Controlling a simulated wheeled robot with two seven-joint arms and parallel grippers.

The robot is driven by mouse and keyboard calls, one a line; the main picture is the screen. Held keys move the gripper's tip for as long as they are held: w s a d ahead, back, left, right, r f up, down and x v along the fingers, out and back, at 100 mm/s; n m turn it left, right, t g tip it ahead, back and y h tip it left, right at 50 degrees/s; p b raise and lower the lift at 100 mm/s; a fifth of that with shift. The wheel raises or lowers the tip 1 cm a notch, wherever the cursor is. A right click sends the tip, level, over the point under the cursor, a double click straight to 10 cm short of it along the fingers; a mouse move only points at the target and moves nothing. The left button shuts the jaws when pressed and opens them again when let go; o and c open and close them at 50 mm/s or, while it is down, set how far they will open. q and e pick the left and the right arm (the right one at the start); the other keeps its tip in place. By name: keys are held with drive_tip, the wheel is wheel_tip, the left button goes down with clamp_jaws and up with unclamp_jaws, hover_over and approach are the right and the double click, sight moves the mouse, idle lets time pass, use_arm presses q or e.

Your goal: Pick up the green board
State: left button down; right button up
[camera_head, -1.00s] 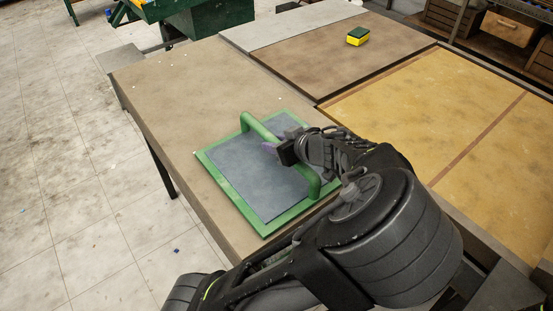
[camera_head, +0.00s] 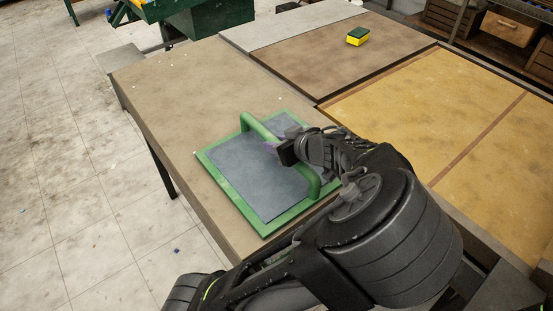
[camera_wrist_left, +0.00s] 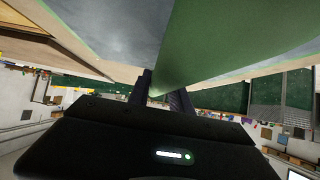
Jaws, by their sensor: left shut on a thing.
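The green board (camera_head: 232,184) has a green rim, a grey-blue face and a raised green handle bar (camera_head: 258,130) across it. It lies flat on the near brown table, close to its front edge. My left gripper (camera_head: 279,148) is at the middle of the handle and shut on it; the fingertips are partly hidden by the bar. In the left wrist view the green handle (camera_wrist_left: 190,50) runs between the two dark fingers (camera_wrist_left: 160,92), with the grey face of the board beyond. My right gripper is not in view.
The brown table top (camera_head: 190,90) is clear left of and behind the board. A yellow and green sponge (camera_head: 358,36) lies on a darker brown panel (camera_head: 330,65). Yellow panels (camera_head: 440,110) spread to the right. Tiled floor (camera_head: 60,170) lies at the left.

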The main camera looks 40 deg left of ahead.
use_arm(q)
drive_tip(key=shift+w+r, duration=0.1)
idle(0.5)
wheel_tip(320, 180, up, 10)
idle(0.5)
idle(0.6)
